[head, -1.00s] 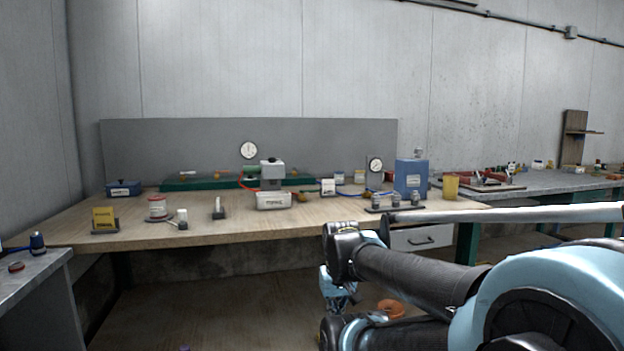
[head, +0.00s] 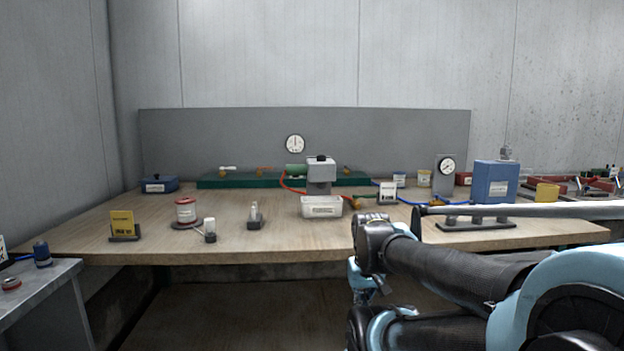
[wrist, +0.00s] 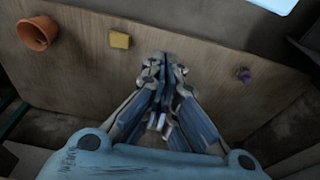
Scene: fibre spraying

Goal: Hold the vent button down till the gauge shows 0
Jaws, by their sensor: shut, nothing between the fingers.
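A round gauge (head: 447,166) on a grey stand is at the back right of the bench in the head view; its reading is too small to tell. A second white dial (head: 295,144) hangs on the grey back panel.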

